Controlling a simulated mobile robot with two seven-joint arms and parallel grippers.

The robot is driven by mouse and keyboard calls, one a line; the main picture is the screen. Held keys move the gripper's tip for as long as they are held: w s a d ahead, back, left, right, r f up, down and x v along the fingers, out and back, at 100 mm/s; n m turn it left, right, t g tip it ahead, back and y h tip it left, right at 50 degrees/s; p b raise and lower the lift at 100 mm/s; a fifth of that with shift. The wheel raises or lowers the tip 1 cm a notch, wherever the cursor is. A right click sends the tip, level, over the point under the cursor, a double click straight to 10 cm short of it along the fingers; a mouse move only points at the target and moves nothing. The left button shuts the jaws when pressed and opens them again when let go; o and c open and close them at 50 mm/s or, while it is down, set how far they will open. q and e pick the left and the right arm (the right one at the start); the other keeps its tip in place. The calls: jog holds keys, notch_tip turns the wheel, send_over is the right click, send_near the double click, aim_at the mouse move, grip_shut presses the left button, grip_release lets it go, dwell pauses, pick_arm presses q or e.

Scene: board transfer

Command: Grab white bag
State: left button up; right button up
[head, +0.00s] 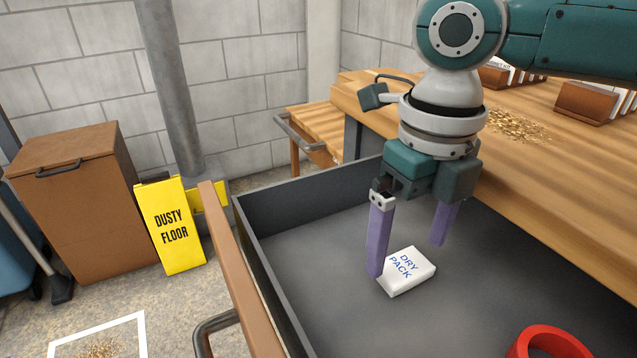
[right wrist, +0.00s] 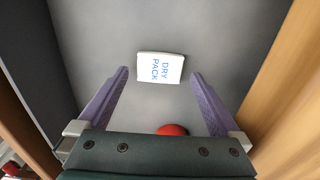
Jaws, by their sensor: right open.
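The white bag (head: 412,270), marked "DRY PACK" in blue, lies flat on the floor of the open grey drawer (head: 300,235). My right gripper (head: 408,258) points down into the drawer, open, with its two purple fingers apart. In the head view one finger overlaps the bag's left edge and the other stands behind it to the right. In the right wrist view the bag (right wrist: 160,67) sits ahead, centred between the fingertips (right wrist: 158,74), and nothing is between the fingers. I cannot tell whether a finger touches it. My left gripper is not in view.
A red round object (head: 548,342) lies in the drawer at the near right. The drawer's dark walls and wooden front (head: 240,270) surround the bag. A wooden worktop (head: 570,170) runs along the right. A yellow sign (head: 170,226) and brown bin (head: 80,200) stand left.

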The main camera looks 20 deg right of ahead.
aim_at(406, 269)
notch_tip(406, 269, down, 3)
jog(key=shift+r, duration=0.15)
jog(key=c, duration=1.2)
